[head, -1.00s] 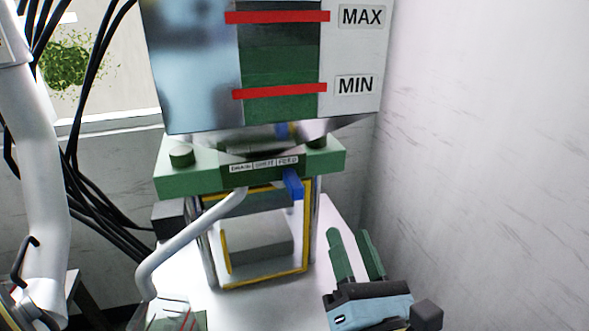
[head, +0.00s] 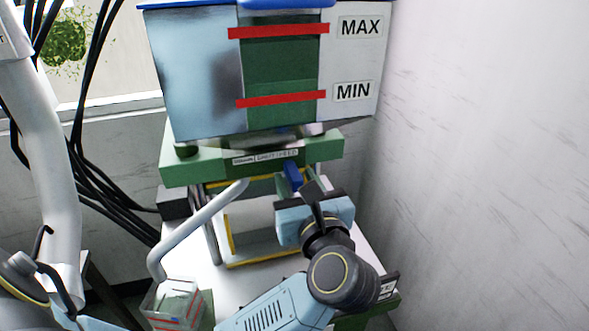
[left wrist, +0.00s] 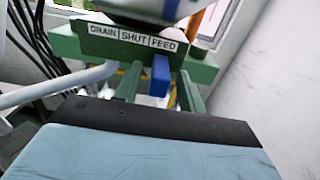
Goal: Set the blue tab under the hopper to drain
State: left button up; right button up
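The hopper (head: 195,75) stands above a green block (head: 185,168) with a label strip reading DRAIN, SHUT, FEED (left wrist: 135,39). The blue tab (head: 292,174) hangs below the strip; in the left wrist view the blue tab (left wrist: 160,76) is under FEED, at the strip's right end. My left gripper (head: 303,187) is just below and in front of the tab. Its green fingers are open (left wrist: 160,92), one on each side of the tab, with gaps showing. Whether the fingertips reach past the tab is unclear. My right gripper is not in view.
A grey pipe (head: 196,222) bends from under the block down to a clear container (head: 173,302) with red marks. A yellow-edged frame (head: 229,236) stands below the block. Black cables (head: 110,208) hang left. A pale wall (head: 480,150) closes the right side.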

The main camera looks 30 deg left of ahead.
pick_arm(q)
jog(key=shift+x, duration=0.9)
jog(key=shift+c, duration=0.3)
grip_shut()
